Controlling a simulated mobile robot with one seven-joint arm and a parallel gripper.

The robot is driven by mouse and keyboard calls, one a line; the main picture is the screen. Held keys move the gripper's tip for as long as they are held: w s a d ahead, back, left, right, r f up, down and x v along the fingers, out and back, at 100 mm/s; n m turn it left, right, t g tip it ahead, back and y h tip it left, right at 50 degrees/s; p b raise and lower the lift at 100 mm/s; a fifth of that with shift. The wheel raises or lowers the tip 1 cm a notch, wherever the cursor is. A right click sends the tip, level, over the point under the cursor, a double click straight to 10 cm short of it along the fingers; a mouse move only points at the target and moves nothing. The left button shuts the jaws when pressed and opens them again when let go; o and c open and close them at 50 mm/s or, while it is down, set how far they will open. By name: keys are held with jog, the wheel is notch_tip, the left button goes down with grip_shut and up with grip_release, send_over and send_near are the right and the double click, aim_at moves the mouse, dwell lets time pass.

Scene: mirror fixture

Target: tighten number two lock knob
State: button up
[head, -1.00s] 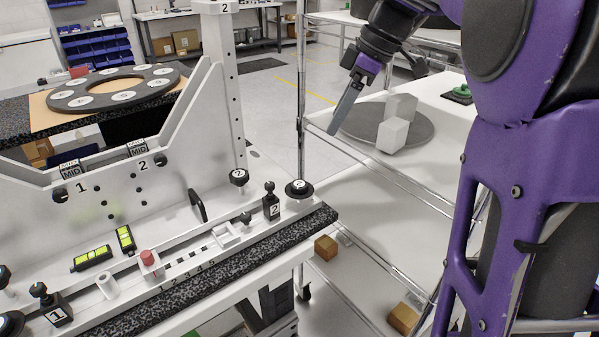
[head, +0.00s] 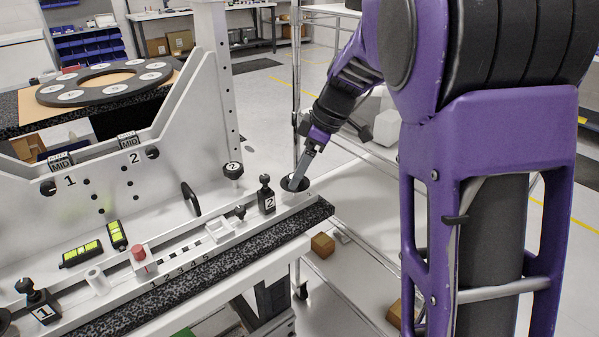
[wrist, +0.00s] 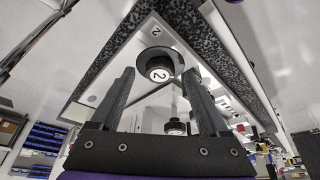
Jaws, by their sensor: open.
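A round black knob with a white face marked 2 (head: 301,187) sits at the right end of the fixture's front rail. My gripper (head: 294,183) points down at it from above, its fingers covering part of it in the head view. In the wrist view the same knob (wrist: 160,66) shows between and just beyond the tips of my open gripper (wrist: 158,76). The fingers stand on either side of it with gaps. I cannot tell how far the tips are above it.
A black block marked 2 with a ball-topped handle (head: 267,198) stands close left of my gripper. A grey upright post (head: 217,90) rises behind. A metal rack pole (head: 296,100) stands close by. A red-topped cylinder (head: 140,258) is further left on the rail.

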jog(key=shift+a+f, duration=0.15)
jog(key=shift+f, duration=0.2)
grip_shut()
